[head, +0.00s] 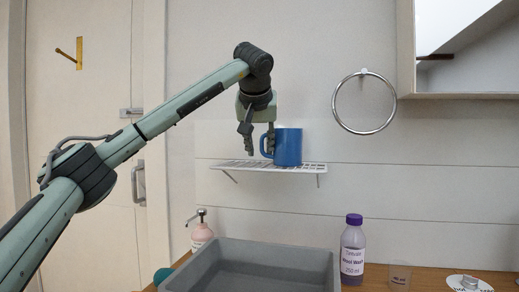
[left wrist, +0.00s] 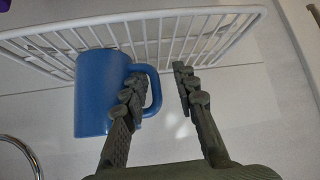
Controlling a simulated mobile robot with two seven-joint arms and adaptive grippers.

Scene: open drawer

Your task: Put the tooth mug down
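The blue tooth mug (head: 288,147) stands upright on the white wire shelf (head: 225,167), its handle toward the left in the head view. It also shows in the left wrist view (left wrist: 98,92), handle toward my fingers. My left gripper (head: 257,146) points down beside the handle. The other finger is clear of the mug. My right gripper is not in view.
A towel ring (head: 336,110) and a cabinet (head: 455,96) are on the wall at right. The shelf's left part is bare.

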